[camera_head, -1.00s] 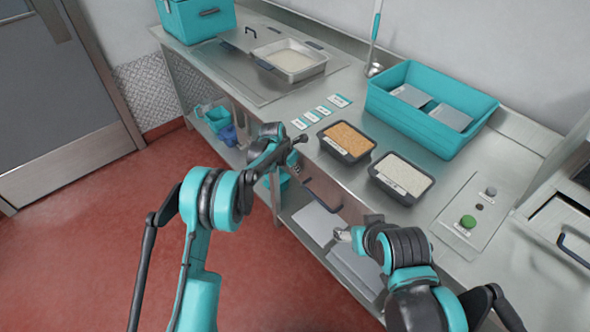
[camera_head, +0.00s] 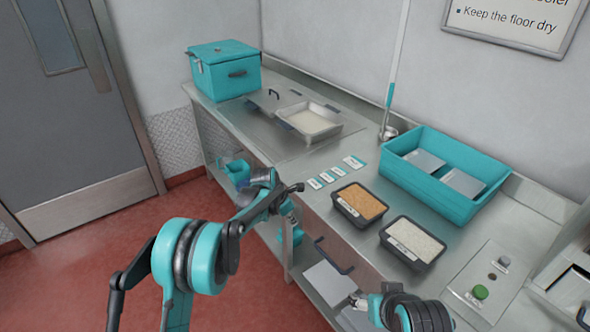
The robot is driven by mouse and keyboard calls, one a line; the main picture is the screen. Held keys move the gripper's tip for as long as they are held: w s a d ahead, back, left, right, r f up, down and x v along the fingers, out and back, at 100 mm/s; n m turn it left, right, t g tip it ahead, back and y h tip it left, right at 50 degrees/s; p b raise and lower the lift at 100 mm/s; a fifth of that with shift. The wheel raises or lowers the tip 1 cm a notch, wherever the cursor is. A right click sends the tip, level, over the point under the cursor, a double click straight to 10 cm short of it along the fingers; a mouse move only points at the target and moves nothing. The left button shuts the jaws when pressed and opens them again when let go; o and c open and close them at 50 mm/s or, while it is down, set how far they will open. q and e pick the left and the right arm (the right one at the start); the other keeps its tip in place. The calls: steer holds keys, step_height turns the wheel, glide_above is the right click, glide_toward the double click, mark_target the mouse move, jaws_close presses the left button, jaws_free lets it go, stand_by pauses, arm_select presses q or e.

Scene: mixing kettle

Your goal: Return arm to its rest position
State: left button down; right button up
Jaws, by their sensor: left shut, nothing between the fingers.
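My left arm comes in from the lower left, and its gripper (camera_head: 292,190) is held in front of the counter's front edge, shut and empty. My right arm is at the bottom right. Its gripper end (camera_head: 357,300) shows small in front of the counter's lower part, and I cannot make out its fingers. Neither gripper touches any of the containers on the counter.
The steel counter (camera_head: 262,150) holds a teal lidded box (camera_head: 224,72), a pan of white contents (camera_head: 312,122), black trays of orange grain (camera_head: 360,202) and white grain (camera_head: 413,240), and a teal bin (camera_head: 455,205). A ladle (camera_head: 388,132) stands behind. The red floor (camera_head: 265,275) is clear at left.

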arm_select(q)
steer(key=s+a+r+m+t+y, duration=0.1)
steer(key=s+a+r+m, duration=0.45)
steer(key=s+r, duration=0.2)
steer(key=s+a+r+m+t+y, duration=0.1)
steer(key=s+a+r+m, duration=0.3)
steer(key=s+r+m, duration=0.3)
steer(key=s+a+m+t, duration=0.1)
steer(key=s+a+m, duration=0.2)
steer(key=s+m, duration=0.3)
steer(key=s+a+m+t+y, duration=0.1)
steer(key=s+a+m, duration=0.3)
steer(key=s, duration=1.1)
steer(key=m, duration=0.2)
steer(key=shift+s+a+f+m+t+y, duration=0.15)
steer(key=shift+a+f+m+t+y, duration=0.1)
steer(key=shift+a+m+t+y, duration=0.1)
